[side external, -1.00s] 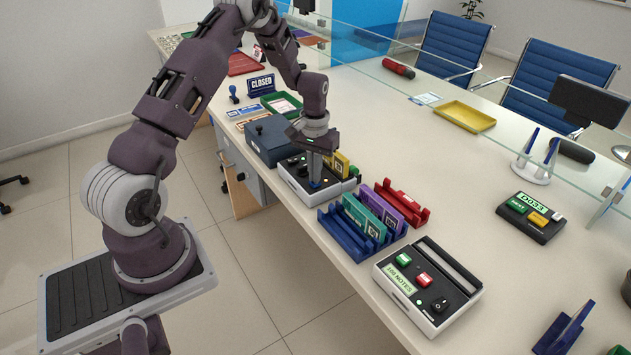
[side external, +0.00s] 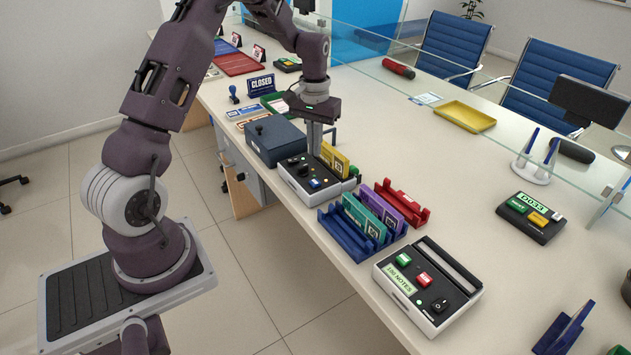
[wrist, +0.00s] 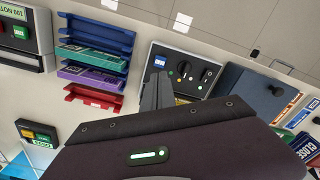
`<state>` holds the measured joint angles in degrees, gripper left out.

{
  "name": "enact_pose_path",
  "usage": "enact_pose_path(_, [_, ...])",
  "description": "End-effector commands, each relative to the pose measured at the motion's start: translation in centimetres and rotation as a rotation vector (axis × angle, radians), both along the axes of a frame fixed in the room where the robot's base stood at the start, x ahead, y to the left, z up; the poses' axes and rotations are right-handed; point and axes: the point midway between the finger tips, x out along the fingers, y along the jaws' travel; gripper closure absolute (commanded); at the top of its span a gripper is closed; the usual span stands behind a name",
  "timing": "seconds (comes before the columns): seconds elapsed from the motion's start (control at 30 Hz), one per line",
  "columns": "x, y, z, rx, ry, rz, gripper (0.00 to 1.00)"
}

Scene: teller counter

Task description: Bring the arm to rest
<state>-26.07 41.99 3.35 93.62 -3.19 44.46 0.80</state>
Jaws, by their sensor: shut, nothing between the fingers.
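My gripper (side external: 314,139) is shut and empty. It hangs pointing down just above the back edge of a small white-and-black machine (side external: 292,179) with knobs and a blue button. In the wrist view the shut fingers (wrist: 157,92) show in front of that machine's panel (wrist: 187,68). A yellow pack (side external: 334,158) stands at the machine's far side, close to the fingers. I cannot tell whether the fingertips touch anything.
A blue-grey box (side external: 274,141) stands left of the machine. Blue and red racks (side external: 343,236) with teal and purple packs stand to its right, beside a note counter (side external: 428,290). A glass screen runs along the counter's far side.

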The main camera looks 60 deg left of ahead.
Motion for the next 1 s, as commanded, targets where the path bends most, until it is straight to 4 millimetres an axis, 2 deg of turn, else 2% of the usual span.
enact_pose_path(0.1, [0.0, 0.0, 0.0, 0.001, -0.001, -0.001, 1.0])
enact_pose_path(0.17, [0.0, -0.5, 0.9, 0.003, -0.01, -0.009, 1.0])
enact_pose_path(0.27, [-0.7, -3.1, 5.2, 0.021, -0.057, -0.057, 1.0])
enact_pose_path(0.33, [-2.3, -6.3, 9.8, 0.037, -0.11, -0.115, 1.0])
enact_pose_path(0.4, [-5.0, -9.8, 13.9, 0.054, -0.167, -0.179, 1.0])
enact_pose_path(0.47, [-8.0, -12.6, 16.8, 0.067, -0.218, -0.235, 1.0])
enact_pose_path(0.5, [-10.2, -14.3, 18.4, 0.077, -0.253, -0.274, 1.0])
enact_pose_path(0.57, [-13.9, -16.7, 20.0, 0.091, -0.307, -0.333, 1.0])
enact_pose_path(0.6, [-16.3, -17.9, 20.6, 0.098, -0.339, -0.37, 1.0])
enact_pose_path(0.7, [-21.4, -19.9, 20.9, 0.114, -0.411, -0.444, 1.0])
enact_pose_path(0.8, [-24.5, -20.9, 20.3, 0.123, -0.456, -0.492, 1.0])
enact_pose_path(0.9, [-25.9, -21.2, 19.9, 0.127, -0.477, -0.512, 1.0])
enact_pose_path(1.0, [-26.2, -21.2, 19.8, 0.128, -0.479, -0.516, 1.0])
